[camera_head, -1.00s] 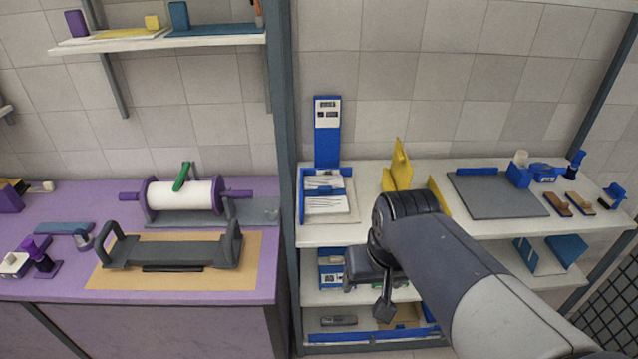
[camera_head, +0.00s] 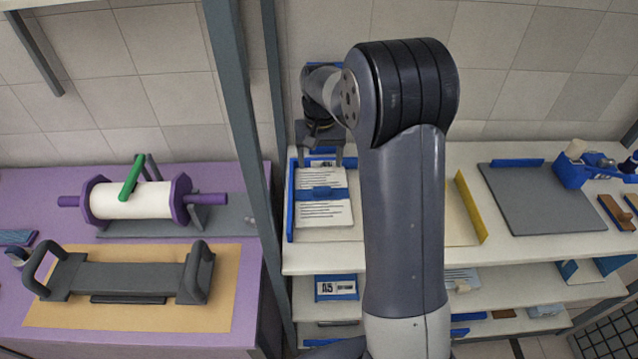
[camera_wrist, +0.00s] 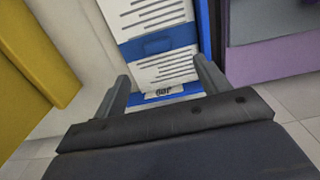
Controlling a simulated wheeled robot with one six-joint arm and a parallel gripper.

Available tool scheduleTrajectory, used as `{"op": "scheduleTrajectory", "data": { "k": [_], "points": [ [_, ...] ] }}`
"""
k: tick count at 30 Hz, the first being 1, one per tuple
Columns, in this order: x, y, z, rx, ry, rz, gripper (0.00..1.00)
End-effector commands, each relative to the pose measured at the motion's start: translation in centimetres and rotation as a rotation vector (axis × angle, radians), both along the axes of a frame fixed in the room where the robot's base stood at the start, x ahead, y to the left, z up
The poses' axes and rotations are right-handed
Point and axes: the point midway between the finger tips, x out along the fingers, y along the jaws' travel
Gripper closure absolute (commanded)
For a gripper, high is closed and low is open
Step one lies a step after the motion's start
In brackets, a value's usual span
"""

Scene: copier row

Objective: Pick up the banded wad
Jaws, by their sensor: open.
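The banded wad (camera_head: 311,211) is a stack of white printed sheets with a blue band around its middle. It lies in a blue-edged tray (camera_head: 290,215) on the white shelf, left of my arm. My gripper (camera_head: 321,160) is open at the far end of the wad, pointing down. In the wrist view the wad (camera_wrist: 165,69) shows between and beyond the two fingers of my gripper (camera_wrist: 164,70), with the blue band ahead of the tips. Nothing is held. Whether the fingertips touch the paper I cannot tell.
A yellow upright divider (camera_head: 470,208) stands right of my arm, and a grey mat (camera_head: 550,198) lies beyond it. A dark upright post (camera_head: 240,110) stands close on the left, before the purple bench (camera_head: 240,270) with its roller. My arm hides part of the shelf.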

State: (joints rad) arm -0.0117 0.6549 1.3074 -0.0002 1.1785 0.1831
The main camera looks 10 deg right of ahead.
Motion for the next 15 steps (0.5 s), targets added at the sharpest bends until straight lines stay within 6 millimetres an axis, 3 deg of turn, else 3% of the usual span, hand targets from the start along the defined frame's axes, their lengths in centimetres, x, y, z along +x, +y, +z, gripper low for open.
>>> {"op": "scheduleTrajectory", "data": {
  "k": [9,15],
  "points": [
    [0.0,-0.1,-4.6,0.0,0.003,0.0,0.29],
    [0.0,-0.2,-5.9,0.0,0.004,-0.001,0.29]
  ]
}}
